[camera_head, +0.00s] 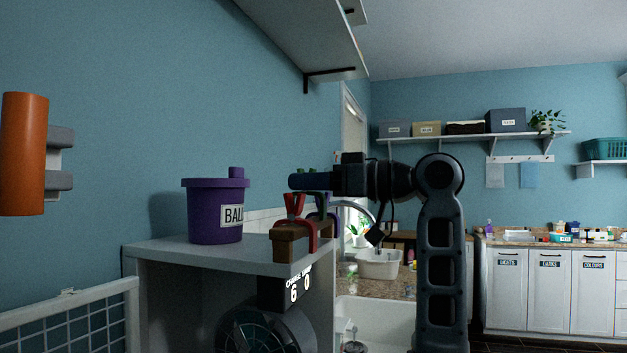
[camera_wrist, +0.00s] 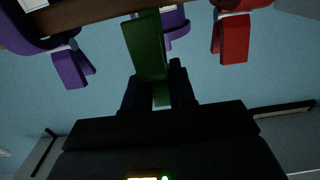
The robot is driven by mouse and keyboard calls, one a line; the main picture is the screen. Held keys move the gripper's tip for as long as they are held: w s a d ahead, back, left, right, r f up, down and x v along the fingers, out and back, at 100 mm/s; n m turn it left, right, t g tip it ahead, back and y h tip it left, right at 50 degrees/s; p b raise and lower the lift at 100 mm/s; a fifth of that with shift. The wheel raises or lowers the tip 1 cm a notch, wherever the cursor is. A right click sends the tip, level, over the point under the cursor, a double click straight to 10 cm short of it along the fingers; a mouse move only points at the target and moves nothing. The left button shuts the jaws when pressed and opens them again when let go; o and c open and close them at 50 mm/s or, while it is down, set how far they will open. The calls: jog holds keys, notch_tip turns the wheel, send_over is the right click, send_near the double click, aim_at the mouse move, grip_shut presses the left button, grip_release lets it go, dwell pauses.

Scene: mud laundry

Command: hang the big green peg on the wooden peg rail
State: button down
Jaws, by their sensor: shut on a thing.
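My gripper (camera_wrist: 158,92) is shut on the big green peg (camera_wrist: 147,45), which stands between its dark fingers in the wrist view. The peg's far end overlaps the wooden peg rail (camera_wrist: 95,14); I cannot tell whether they touch. Purple pegs (camera_wrist: 70,66) and a red peg (camera_wrist: 233,38) are on the rail to either side. In the head view the wooden peg rail (camera_head: 288,249) rests on a grey top, with red pegs (camera_head: 294,208) and a purple peg (camera_head: 324,204) on it. My gripper (camera_head: 293,181) is above the rail there; only small green bits show.
A purple lidded bucket (camera_head: 215,212) stands left of the rail on the grey top (camera_head: 190,250). A shelf (camera_head: 310,40) juts from the wall above. A sink and a white tub (camera_head: 378,264) are behind. An orange cylinder (camera_head: 23,153) is at far left.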

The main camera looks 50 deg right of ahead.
aim_at(325, 203)
jog(key=shift+f+b, duration=1)
jog(key=shift+f, duration=0.75)
jog(key=c, duration=0.8)
grip_release()
jog(key=shift+c, duration=0.2)
jog(key=b+v, duration=0.1)
jog(key=v, duration=0.6)
jog(key=shift+s+d, duration=0.1)
jog(key=shift+s, duration=0.3)
